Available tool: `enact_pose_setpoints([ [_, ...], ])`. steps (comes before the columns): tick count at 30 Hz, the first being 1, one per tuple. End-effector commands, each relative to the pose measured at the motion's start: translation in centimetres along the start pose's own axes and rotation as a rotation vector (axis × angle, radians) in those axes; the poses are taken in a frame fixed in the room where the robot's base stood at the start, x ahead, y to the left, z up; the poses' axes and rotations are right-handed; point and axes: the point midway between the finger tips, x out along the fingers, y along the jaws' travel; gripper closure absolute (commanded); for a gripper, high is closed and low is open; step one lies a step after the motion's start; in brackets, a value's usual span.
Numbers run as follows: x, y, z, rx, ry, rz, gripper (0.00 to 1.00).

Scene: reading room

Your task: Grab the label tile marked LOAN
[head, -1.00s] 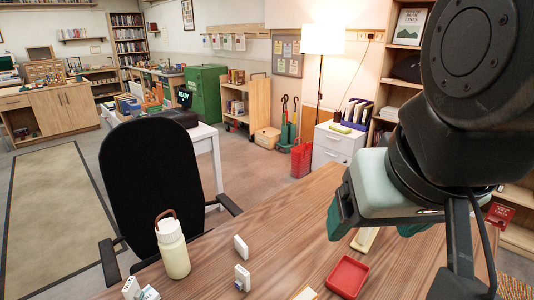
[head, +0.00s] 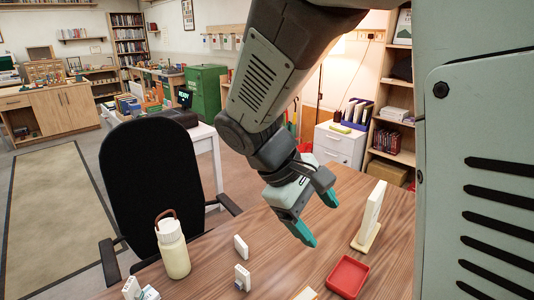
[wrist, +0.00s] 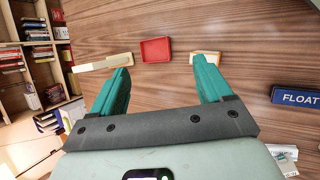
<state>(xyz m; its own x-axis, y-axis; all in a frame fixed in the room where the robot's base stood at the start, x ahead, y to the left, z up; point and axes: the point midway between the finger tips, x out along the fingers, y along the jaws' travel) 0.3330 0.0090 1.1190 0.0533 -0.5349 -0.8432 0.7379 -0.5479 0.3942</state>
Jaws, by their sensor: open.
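I cannot make out a tile marked LOAN in either view. In the head view small white tiles stand on the table: one (head: 240,247) near the middle, one (head: 242,278) in front of it, and a pair (head: 130,288) at the lower left; no lettering on them is readable. In the wrist view a blue block (wrist: 297,97) reads FLOAT, at the right edge. A white piece (wrist: 284,156) is partly cut off below it. My gripper (head: 318,217) is open and empty above the table, right of the tiles; its fingers (wrist: 161,66) also show in the wrist view.
A red tray (head: 348,288) and a cream stand with an upright white panel (head: 370,212) are on the table's right. A cream bottle (head: 173,254) stands at the left, near the black chair (head: 155,190). An orange-edged white item (wrist: 207,54) lies beyond my right finger.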

Motion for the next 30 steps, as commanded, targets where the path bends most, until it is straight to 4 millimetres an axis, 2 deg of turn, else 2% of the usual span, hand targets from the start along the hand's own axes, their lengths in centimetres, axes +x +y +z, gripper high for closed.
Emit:
enact_pose_setpoints([
  [1,0.8,-0.5,-2.0,-0.088,-0.055,0.049,0.21],
  [5,2.4,-1.3,-6.3,-0.287,-0.175,0.193,0.21],
  [10,4.4,-3.4,-12.2,-0.543,-0.324,0.413,0.21],
  [18,7.5,-9.1,-20.9,-0.912,-0.524,0.817,0.21],
  [21,8.5,-11.2,-23.1,-1.008,-0.573,0.942,0.21],
  [24,9.1,-12.7,-24.5,-1.069,-0.606,1.029,0.21],
  [30,10.1,-13.9,-25.7,-1.109,-0.625,1.087,0.21],
])
